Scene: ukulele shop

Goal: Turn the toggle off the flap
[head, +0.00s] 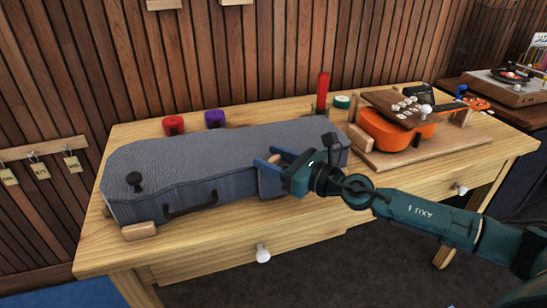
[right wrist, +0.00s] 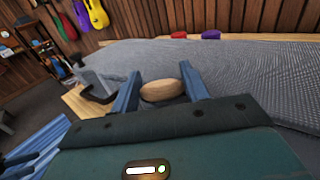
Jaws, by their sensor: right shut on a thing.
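A grey padded instrument case (head: 215,158) lies on the wooden workbench, its lid down. My right gripper (head: 274,162) is at the case's front side, its blue fingers closed on a rounded wooden toggle (head: 287,153). In the right wrist view the toggle (right wrist: 161,91) sits between the two fingers. The grey textured lid (right wrist: 240,75) spreads behind it. I cannot clearly make out the flap's edge or whether the toggle lies across it. My left gripper is out of view.
A wooden block (head: 139,231) sits at the front left. An orange ukulele (head: 393,130) rests in a wooden cradle at right. Red (head: 173,125) and purple (head: 215,118) rolls stand behind.

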